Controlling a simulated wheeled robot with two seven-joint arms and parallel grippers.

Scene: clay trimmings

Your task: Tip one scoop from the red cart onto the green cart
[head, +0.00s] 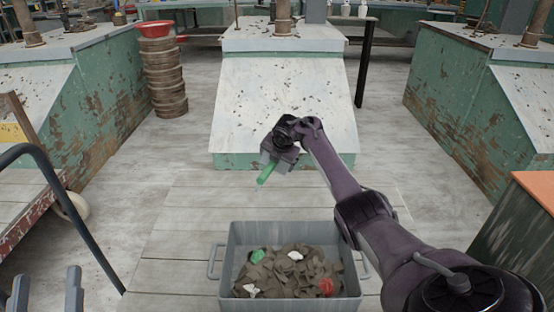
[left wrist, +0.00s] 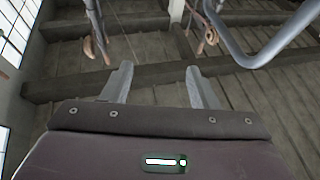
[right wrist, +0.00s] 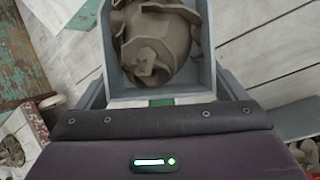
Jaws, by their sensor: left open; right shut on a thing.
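My right gripper (head: 284,150) is shut on a grey scoop with a green part (head: 267,173), held in the air beyond the bin. In the right wrist view the scoop (right wrist: 204,80) is heaped with brown clay trimmings (right wrist: 158,45). My left gripper (head: 46,288) is open and empty at the lower left; its spread fingers show in the left wrist view (left wrist: 160,85). A cart with chipped red sides (head: 30,228) and a plank top stands at the left edge, partly cut off. I cannot make out a green cart for sure.
A grey bin (head: 230,245) of trimmings with green, white and red bits stands front centre. Green-painted blocks with sloped white slabs (head: 285,105) stand behind. A stack of round brown discs (head: 163,80) carries a red bowl (head: 156,28). An orange-topped unit (head: 537,187) is at right.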

